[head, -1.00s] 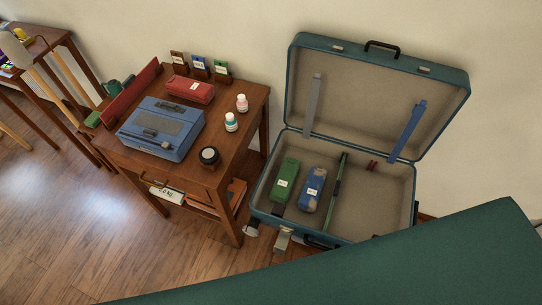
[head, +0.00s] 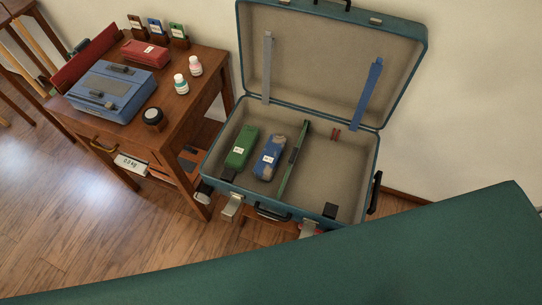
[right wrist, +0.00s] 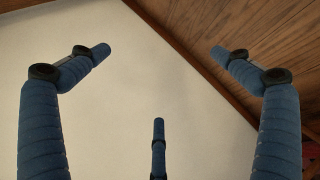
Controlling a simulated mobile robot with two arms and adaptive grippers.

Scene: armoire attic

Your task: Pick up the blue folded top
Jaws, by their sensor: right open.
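A blue bundle (head: 269,157) with a white label lies in the open suitcase (head: 375,153), between a green bundle (head: 241,148) and a long green strip (head: 294,157). It is the best match for the blue folded top, but it is too small to be sure. My right gripper (right wrist: 160,62) is open and empty in the right wrist view, with bare wall and wooden boards beyond it. It is away from the suitcase, and neither gripper shows in the head view.
A wooden side table (head: 197,93) stands left of the suitcase. It holds a blue case (head: 112,92), a red box (head: 145,54), bottles and a dark round jar (head: 153,117). A large green surface (head: 300,270) fills the near foreground. Wooden floor (head: 60,215) is open at the left.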

